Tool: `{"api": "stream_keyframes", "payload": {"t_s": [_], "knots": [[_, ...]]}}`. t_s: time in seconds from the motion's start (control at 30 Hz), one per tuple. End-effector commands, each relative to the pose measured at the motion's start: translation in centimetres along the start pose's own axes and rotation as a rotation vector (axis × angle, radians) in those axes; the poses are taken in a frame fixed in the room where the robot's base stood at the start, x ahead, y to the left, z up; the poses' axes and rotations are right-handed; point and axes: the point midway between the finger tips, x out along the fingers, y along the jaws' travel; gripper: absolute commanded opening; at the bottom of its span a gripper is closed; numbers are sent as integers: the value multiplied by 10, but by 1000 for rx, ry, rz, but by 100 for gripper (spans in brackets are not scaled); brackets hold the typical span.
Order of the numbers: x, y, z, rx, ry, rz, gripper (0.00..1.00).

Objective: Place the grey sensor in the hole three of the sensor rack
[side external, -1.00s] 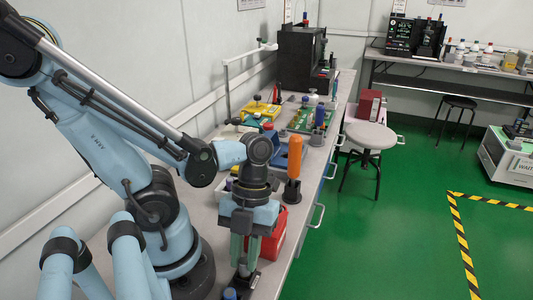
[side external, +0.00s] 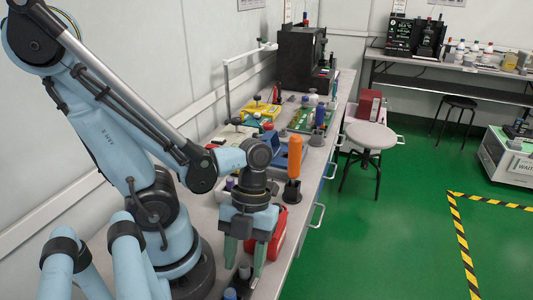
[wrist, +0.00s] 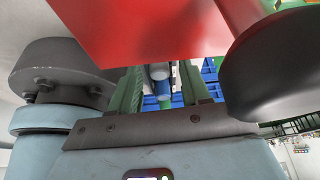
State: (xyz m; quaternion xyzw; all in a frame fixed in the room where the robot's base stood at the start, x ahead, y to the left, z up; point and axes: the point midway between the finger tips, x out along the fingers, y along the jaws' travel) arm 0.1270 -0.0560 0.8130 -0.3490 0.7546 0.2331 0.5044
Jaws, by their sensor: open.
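My gripper (side external: 245,263) points down over the near end of the bench, with its two green fingers spread apart. A small upright grey sensor (side external: 244,270) shows between and just below the fingers, apart from them as far as I can see. It seems to stand in the dark sensor rack (side external: 243,287), whose holes I cannot make out. A blue-topped piece (side external: 230,294) is just in front, at the lower picture edge. In the wrist view, a grey cylinder end (wrist: 158,72) and a blue one (wrist: 163,92) show between the fingers.
A red container (side external: 275,233) is close behind and right of my gripper; it looms large in the wrist view (wrist: 140,25). An orange-handled tool (side external: 294,155) stands upright on a dark base. Blue bins (side external: 272,151) and a green board (side external: 302,120) lie farther back.

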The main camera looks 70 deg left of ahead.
Motion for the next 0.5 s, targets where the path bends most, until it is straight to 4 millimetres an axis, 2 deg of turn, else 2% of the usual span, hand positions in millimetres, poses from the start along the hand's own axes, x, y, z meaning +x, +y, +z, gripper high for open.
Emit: {"api": "stream_keyframes", "payload": {"t_s": [0.27, 0.5], "knots": [[-4, 0, -1, 0, 0, 0, 47], [-22, 0, -1, -1, 0, 0, 47]]}}
